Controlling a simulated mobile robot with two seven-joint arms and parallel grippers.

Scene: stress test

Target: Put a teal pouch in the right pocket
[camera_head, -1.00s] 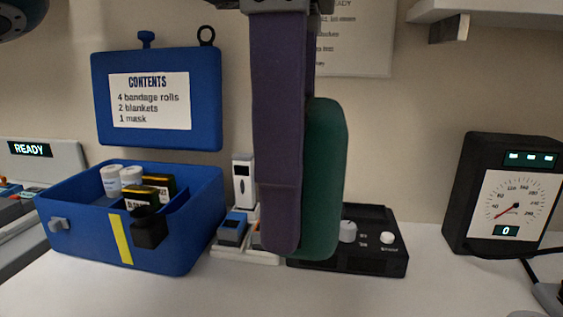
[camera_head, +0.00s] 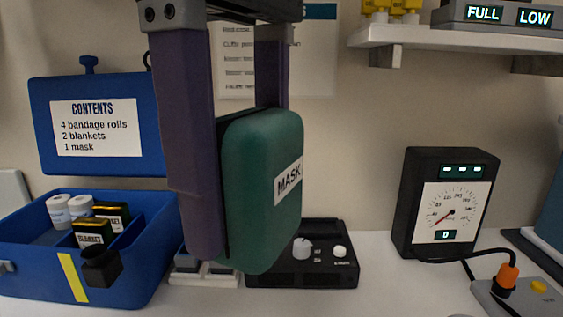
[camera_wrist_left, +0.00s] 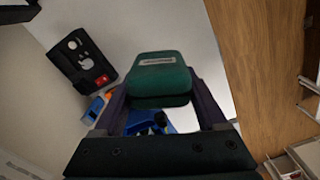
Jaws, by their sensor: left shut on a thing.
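My left gripper (camera_head: 238,175) has purple fingers and hangs in the middle of the head view, shut on a teal pouch (camera_head: 264,195) labelled MASK. The pouch hangs upright between the fingers; the near finger covers its left edge. In the left wrist view the pouch (camera_wrist_left: 160,82) also sits between the fingers. The open blue box (camera_head: 30,290) is to the left of the pouch. It holds two white rolls (camera_head: 70,206) and dark blanket packs (camera_head: 100,225). Its right pocket (camera_head: 143,238) looks empty in the part I see. My right gripper is out of view.
The box's blue lid (camera_head: 95,165) stands behind it, and a black latch (camera_head: 101,265) is on its front. A black control box (camera_head: 300,270) is behind the pouch. A gauge (camera_head: 410,225) stands to the right, below a shelf (camera_head: 455,47).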

